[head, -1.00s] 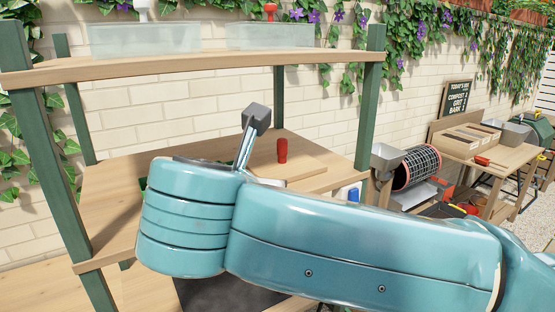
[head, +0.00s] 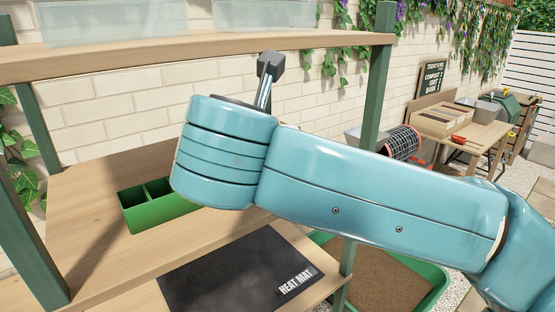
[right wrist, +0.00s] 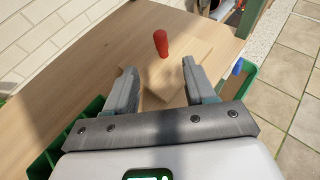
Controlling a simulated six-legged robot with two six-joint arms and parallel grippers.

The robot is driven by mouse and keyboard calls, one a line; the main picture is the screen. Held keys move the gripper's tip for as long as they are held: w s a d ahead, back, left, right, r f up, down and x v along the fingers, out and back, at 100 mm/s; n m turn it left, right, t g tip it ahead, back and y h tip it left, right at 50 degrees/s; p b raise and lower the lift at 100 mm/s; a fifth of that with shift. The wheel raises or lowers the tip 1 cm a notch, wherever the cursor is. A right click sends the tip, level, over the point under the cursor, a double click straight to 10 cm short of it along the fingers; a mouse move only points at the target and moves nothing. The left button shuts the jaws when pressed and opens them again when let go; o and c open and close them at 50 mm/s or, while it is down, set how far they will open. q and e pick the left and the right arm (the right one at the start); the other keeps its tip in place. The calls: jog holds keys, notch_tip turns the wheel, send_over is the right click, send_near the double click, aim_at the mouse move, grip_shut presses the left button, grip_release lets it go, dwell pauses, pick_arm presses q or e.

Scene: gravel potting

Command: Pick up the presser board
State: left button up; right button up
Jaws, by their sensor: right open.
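The presser board (right wrist: 193,52) is a flat pale wooden board with an upright red handle (right wrist: 160,43). It lies on the wooden shelf in the right wrist view. In the head view my right arm hides it. My right gripper (right wrist: 160,72) is open and empty in the right wrist view. Its two fingers point toward the board, with the red handle beyond the gap between them. In the head view the fingers are hidden behind my arm. My left gripper is in neither view.
A green divided tray (head: 160,203) stands on the wooden shelf (head: 85,195), left of my arm. A black heat mat (head: 235,270) lies on a lower level. A shelf with clear bins (head: 120,22) runs above. A green post (head: 376,90) stands at right.

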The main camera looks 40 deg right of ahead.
jog(key=x, duration=0.5)
jog(key=shift+w+d+f, duration=0.15)
jog(key=shift+w+d, duration=0.05)
jog(key=shift+d+f, duration=0.1)
jog(key=shift+d, duration=0.15)
jog(key=p+x, duration=0.1)
jog(key=x, duration=0.4)
jog(key=shift+w, duration=0.1)
grip_shut()
